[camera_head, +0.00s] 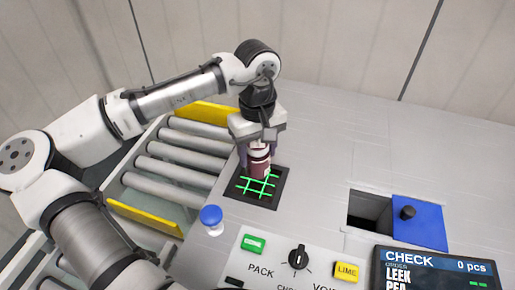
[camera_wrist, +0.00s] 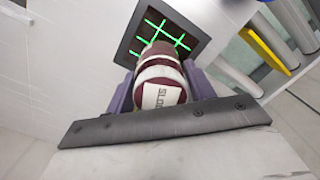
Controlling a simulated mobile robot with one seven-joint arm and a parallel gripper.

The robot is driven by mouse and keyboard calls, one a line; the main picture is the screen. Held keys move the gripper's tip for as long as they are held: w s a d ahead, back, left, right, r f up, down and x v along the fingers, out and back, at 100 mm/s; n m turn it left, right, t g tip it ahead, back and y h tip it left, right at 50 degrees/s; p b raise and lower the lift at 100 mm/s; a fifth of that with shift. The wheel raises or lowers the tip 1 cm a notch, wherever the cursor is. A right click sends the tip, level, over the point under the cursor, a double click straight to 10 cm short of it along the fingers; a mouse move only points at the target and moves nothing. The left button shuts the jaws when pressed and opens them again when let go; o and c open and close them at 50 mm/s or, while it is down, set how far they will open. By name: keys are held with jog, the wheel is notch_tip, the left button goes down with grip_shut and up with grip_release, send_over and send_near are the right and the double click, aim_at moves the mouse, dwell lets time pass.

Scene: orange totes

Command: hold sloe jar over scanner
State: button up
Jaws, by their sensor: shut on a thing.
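My gripper (camera_head: 257,155) is shut on the sloe jar (camera_head: 259,166), a dark red jar with a pale lid. In the wrist view the jar (camera_wrist: 160,88) sits between the purple fingers of my gripper (camera_wrist: 162,92), and its lid shows the letters "SLO". The scanner (camera_head: 246,199) is a dark square with green grid lines in the tabletop. The jar is over the far part of the scanner; the gap below it cannot be told. The scanner also shows in the wrist view (camera_wrist: 180,30), partly covered by the jar.
Rollers (camera_head: 182,153) with yellow side rails lie left of the scanner. A blue-topped button (camera_head: 211,215) stands in front of it. A control panel (camera_head: 290,262) with a knob and a CHECK screen (camera_head: 435,270) is at the front. A dark opening (camera_head: 369,208) adjoins a blue plate (camera_head: 420,223) at right.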

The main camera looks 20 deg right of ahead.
aim_at(258, 143)
jog(key=shift+r, duration=0.1)
dwell(0.3)
notch_tip(258, 143, up, 4)
jog(key=p, duration=0.4)
jog(key=shift+r+p, duration=0.2)
jog(key=shift+p, duration=0.15)
jog(key=shift+f, duration=0.1)
